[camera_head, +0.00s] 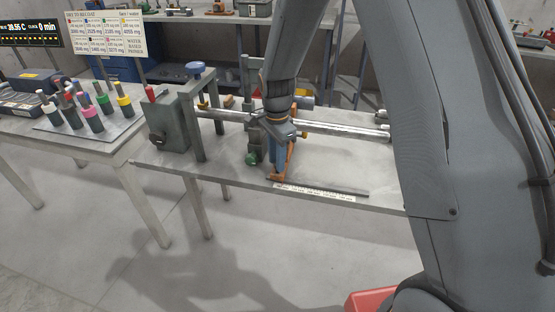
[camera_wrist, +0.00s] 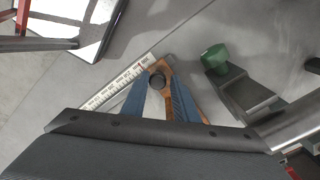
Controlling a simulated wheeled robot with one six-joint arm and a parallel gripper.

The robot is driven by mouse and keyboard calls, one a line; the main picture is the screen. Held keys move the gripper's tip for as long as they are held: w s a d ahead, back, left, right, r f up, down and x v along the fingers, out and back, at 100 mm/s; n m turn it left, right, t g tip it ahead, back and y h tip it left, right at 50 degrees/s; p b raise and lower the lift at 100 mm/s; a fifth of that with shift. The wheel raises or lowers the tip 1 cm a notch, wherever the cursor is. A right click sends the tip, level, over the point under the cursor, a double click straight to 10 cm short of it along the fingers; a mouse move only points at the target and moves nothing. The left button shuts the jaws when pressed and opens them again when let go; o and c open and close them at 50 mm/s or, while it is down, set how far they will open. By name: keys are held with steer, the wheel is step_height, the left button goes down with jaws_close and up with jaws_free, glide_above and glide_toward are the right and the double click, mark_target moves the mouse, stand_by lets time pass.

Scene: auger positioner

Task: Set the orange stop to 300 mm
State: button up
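The orange stop (camera_head: 275,177) stands at the white scale strip (camera_head: 318,192) on the grey table, by the scale's left end in the head view. In the wrist view the orange stop (camera_wrist: 165,66) has a dark round knob (camera_wrist: 157,82) and lies at the upper end of the scale (camera_wrist: 118,84). Whether the fingers press on the stop is unclear. The exact reading is too small to read.
A green knob (camera_wrist: 214,57) on a dark bracket is just right of the stop. A long metal tube (camera_head: 340,130) crosses above the table, behind my gripper. A side table with coloured bottles (camera_head: 90,117) stands left. A dark rail runs along the scale.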

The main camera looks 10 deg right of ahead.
steer(key=shift+o, duration=1.3)
steer(key=shift+a, duration=0.2)
steer(key=shift+d, duration=0.1)
steer(key=shift+r, duration=0.1)
step_height(320, 180, up, 8)
steer(key=shift+f+b, duration=0.2)
steer(key=shift+b, duration=0.55)
